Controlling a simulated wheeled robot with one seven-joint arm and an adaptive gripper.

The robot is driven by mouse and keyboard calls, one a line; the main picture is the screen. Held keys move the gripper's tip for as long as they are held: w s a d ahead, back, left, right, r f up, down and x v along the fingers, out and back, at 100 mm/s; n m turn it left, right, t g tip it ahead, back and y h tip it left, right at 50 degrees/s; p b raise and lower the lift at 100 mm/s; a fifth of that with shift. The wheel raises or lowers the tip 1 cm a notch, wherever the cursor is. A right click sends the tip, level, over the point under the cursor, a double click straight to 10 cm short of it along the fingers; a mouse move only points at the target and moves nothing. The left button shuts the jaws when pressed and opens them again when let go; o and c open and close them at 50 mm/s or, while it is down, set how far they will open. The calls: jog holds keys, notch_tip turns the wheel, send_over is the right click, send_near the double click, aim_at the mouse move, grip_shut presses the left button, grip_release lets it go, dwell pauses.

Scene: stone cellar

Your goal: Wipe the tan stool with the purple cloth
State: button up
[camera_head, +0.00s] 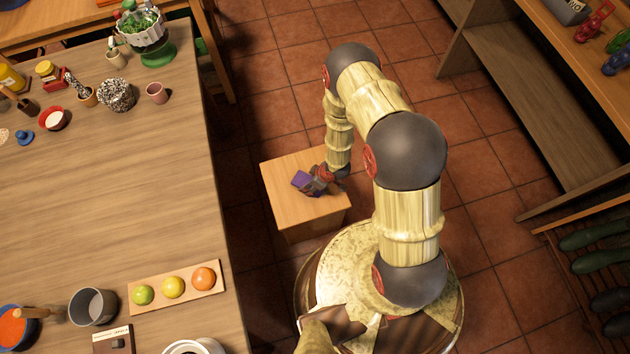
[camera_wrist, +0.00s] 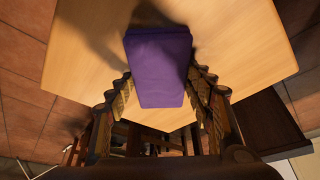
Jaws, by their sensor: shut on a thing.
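The tan stool (camera_head: 290,211) is a low box-like stool with a square wooden top, standing on the tiled floor beside the long table. Its top also fills much of the wrist view (camera_wrist: 245,50). My gripper (camera_head: 312,184) is over the stool top, shut on the purple cloth (camera_head: 301,180). In the wrist view the cloth (camera_wrist: 158,65) is a folded block between the two fingers of my gripper (camera_wrist: 160,95). Shadow falls on the stool top around the cloth. I cannot tell whether the cloth touches the wood.
The long wooden table (camera_head: 100,210) at the left holds bowls, jars and a fruit board (camera_head: 176,287). A wooden shelf unit (camera_head: 530,100) stands at the right, with a slatted rack (camera_head: 590,270) below it. Bare tiled floor (camera_head: 290,80) lies behind the stool.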

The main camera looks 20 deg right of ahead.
aim_at(300, 186)
jog(key=shift+s+a, duration=0.1)
jog(key=shift+a, duration=1.8)
jog(key=shift+s+a+f+b, duration=0.1)
jog(key=shift+a+b, duration=0.25)
jog(key=shift+a, duration=1.4)
jog(key=shift+s+d, duration=0.1)
jog(key=shift+s, duration=1.15)
jog(key=shift+w+d+r+p, duration=0.1)
jog(key=shift+d+p, duration=0.05)
jog(key=shift+d, duration=0.75)
jog(key=shift+w+d+r+p, duration=0.1)
jog(key=shift+d+p, duration=0.05)
jog(key=shift+d, duration=0.7)
jog(key=shift+d+f, duration=0.15)
jog(key=shift+d, duration=1.65)
jog(key=shift+w+d, duration=0.1)
jog(key=shift+d, duration=1.65)
jog(key=shift+d+f, duration=0.1)
jog(key=shift+d, duration=1.65)
